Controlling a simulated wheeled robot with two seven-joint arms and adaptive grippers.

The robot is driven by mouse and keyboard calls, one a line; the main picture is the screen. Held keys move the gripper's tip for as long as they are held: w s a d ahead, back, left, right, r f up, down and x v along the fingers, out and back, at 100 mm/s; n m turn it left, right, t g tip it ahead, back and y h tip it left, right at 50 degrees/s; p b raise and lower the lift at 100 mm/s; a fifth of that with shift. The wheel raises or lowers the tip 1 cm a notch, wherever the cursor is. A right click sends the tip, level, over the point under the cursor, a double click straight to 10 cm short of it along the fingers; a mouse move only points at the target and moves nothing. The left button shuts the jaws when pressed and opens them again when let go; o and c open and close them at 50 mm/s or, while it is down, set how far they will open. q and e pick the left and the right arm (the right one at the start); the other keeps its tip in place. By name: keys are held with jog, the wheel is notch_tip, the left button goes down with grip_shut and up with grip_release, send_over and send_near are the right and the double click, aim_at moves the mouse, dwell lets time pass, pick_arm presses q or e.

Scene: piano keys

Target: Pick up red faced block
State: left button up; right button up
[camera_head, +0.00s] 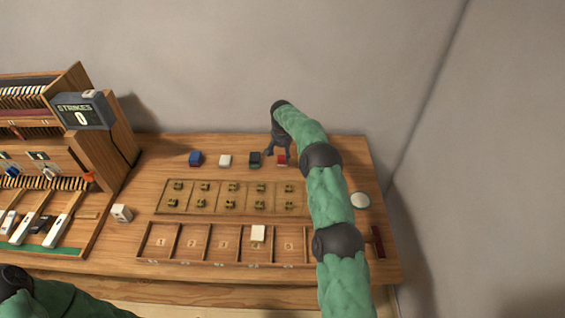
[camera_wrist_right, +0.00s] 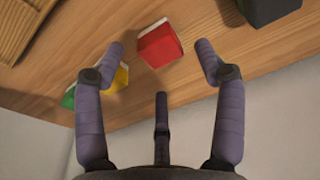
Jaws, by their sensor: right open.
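In the right wrist view the red block (camera_wrist_right: 160,46) shows a red face and pale side edges, lying between and just beyond my fingertips. My right gripper (camera_head: 281,148) is above and behind the block, pointing down. In the wrist view its fingers (camera_wrist_right: 160,70) are spread wide and hold nothing. My left arm (camera_head: 45,300) shows at the bottom left; its gripper is not clearly seen.
Yellow and green pieces (camera_wrist_right: 115,80) lie close to a finger in the wrist view. A numbered tray (camera_head: 200,243) is in front. A piano-like cabinet (camera_head: 100,150) stands left.

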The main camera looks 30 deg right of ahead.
aim_at(283, 157)
jog(key=shift+w+d+f+b, duration=0.1)
jog(key=shift+w+f+b, duration=0.1)
jog(key=shift+f, duration=0.65)
jog(key=shift+w+d+f+b, duration=0.1)
jog(key=shift+f+b, duration=0.15)
jog(key=shift+f, duration=0.65)
jog(key=shift+w+d+f+b, duration=0.1)
jog(key=shift+f+b, duration=0.1)
jog(key=shift+f, duration=0.65)
jog(key=c, duration=1.1)
